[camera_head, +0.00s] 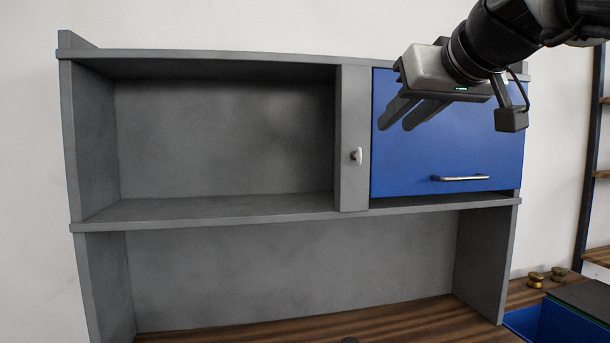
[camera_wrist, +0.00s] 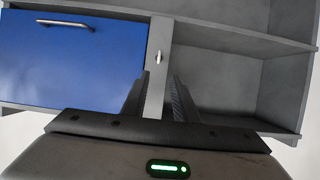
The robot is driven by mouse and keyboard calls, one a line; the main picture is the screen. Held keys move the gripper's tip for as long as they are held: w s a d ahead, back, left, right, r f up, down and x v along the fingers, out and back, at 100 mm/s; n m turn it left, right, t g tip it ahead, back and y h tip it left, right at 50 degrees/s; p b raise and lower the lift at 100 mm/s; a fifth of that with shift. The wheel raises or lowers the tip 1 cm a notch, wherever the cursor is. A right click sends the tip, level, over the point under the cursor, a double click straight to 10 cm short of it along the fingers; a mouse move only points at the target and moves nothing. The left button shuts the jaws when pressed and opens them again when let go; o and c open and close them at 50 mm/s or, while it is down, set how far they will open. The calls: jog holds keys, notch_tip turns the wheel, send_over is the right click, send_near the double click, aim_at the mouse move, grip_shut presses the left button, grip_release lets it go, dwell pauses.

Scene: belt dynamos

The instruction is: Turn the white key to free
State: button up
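The white key (camera_head: 356,155) is a small upright white knob on the narrow grey post (camera_head: 353,105) between the open shelf and the blue door. It also shows in the wrist view (camera_wrist: 158,57), upright, just beyond and between the fingertips. My gripper (camera_head: 394,127) is up and to the right of the key in the head view, in front of the blue door, with its fingers pointing down and left. In the wrist view my gripper (camera_wrist: 161,76) shows two dark fingers with a gap between them. It is open, empty and apart from the key.
The blue door (camera_head: 440,145) is shut, with a silver bar handle (camera_head: 460,178) near its bottom edge. The open grey shelf (camera_head: 225,140) left of the post is empty. A wooden top (camera_head: 400,320) lies below, with blue boxes (camera_head: 560,322) at the lower right.

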send_near(361, 153)
jog(key=x, duration=0.9)
jog(key=shift+w, duration=0.15)
grip_shut()
